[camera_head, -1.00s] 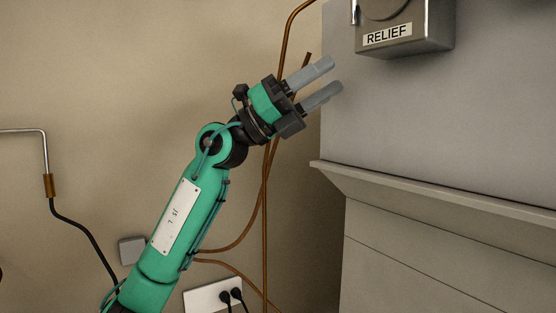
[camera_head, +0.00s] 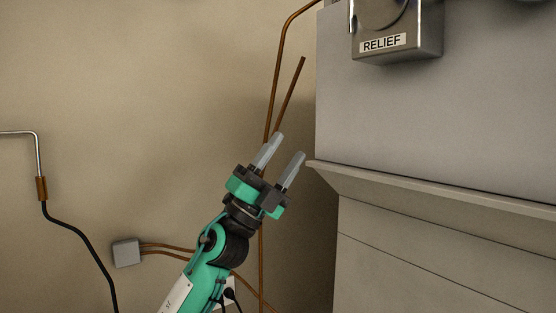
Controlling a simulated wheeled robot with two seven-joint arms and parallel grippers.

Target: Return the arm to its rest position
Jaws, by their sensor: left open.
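My left arm comes in from the bottom of the head view, green with black joints. Its gripper (camera_head: 281,158) is open, with two grey fingers apart and nothing between them. The fingers point up and slightly right, in front of the wall and copper pipes, left of the grey cabinet. My right gripper is not in view.
A grey cabinet (camera_head: 420,115) with a protruding ledge (camera_head: 430,190) fills the right side. A box labelled RELIEF (camera_head: 397,35) is mounted high on it. Copper pipes (camera_head: 281,75) run up the beige wall (camera_head: 130,90). A small grey box (camera_head: 125,252) sits at lower left.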

